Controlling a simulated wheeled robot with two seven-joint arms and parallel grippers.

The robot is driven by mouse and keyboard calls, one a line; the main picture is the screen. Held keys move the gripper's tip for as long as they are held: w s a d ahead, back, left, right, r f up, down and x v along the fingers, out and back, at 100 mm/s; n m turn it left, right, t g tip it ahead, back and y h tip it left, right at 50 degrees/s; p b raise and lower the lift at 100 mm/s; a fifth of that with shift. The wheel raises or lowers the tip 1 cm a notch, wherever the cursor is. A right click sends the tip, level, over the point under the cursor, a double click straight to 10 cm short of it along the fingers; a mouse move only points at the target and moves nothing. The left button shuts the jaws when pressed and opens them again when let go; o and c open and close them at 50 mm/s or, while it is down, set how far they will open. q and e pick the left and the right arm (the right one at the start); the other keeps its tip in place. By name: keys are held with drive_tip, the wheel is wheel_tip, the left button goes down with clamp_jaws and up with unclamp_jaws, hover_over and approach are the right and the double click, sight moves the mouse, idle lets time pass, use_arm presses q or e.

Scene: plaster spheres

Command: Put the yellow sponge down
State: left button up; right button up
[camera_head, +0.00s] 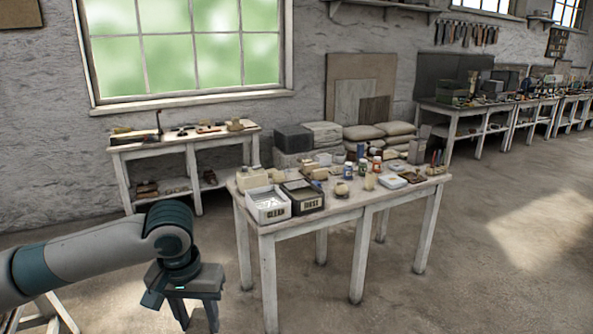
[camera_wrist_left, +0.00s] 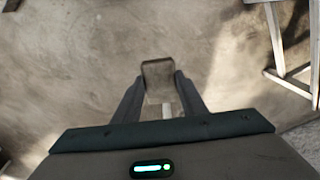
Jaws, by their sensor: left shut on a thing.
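My left gripper (camera_head: 196,316) hangs pointing down in front of the work table, left of its near corner and apart from it. In the left wrist view its two fingers (camera_wrist_left: 160,95) are closed on a small block, which I take to be the sponge (camera_wrist_left: 158,68). The block looks dull tan in the shade, and its yellow colour is hard to tell. Beneath it is bare concrete floor. In the head view the held block cannot be made out. My right gripper is not in view.
The white work table (camera_head: 345,213) carries a white box marked CLEAN (camera_head: 268,207), a dark box (camera_head: 303,200) beside it, and several jars and pale blocks. A side table (camera_head: 185,140) stands under the window. Open floor (camera_head: 480,270) lies at the right.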

use_arm(q)
drive_tip(key=s+f, duration=1.3)
drive_tip(key=f, duration=0.5)
drive_tip(key=shift+s+f, duration=0.25)
drive_tip(key=shift+s, duration=0.05)
